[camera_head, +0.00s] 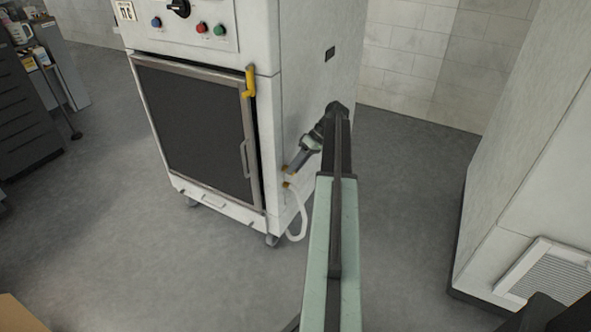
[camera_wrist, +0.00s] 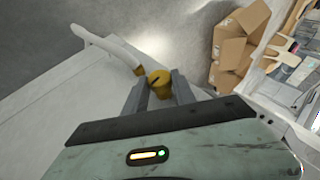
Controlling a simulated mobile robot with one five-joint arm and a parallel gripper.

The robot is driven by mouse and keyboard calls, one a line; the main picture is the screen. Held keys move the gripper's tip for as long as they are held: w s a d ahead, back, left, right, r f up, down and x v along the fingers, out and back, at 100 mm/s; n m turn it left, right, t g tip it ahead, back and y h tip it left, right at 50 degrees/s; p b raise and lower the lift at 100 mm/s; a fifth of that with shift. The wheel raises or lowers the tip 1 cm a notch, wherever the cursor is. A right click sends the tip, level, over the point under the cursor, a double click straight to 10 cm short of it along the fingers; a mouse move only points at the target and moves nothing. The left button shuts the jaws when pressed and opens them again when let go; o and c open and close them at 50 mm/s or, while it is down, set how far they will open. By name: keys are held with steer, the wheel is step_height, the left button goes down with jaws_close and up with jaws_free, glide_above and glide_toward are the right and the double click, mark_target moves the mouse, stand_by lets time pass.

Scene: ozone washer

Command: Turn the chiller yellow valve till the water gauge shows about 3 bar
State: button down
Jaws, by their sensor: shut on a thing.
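In the wrist view, a yellow valve knob (camera_wrist: 159,78) with a dark slot sits between the two fingertips of my gripper (camera_wrist: 161,88), which is shut on it. In the head view, my gripper (camera_head: 292,168) reaches the lower right side of the white machine (camera_head: 318,100). A small yellow part (camera_head: 286,169) shows at its tips. A second yellow fitting (camera_head: 287,184) is just below and carries a white hose (camera_head: 303,215); the hose also shows in the wrist view (camera_wrist: 95,39). I cannot make out a water gauge in either view.
A large white cabinet (camera_head: 525,130) stands at the right. Cardboard boxes (camera_wrist: 236,50) show in the wrist view. The grey floor left of the machine is clear.

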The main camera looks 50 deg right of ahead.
stand_by(0.3)
steer(key=c, duration=1)
jaws_free()
steer(key=shift+c, duration=0.2)
steer(key=p+v, duration=0.6)
steer(key=v, duration=0.1)
steer(key=shift+d+r, duration=0.2)
steer(key=shift+r, duration=0.15)
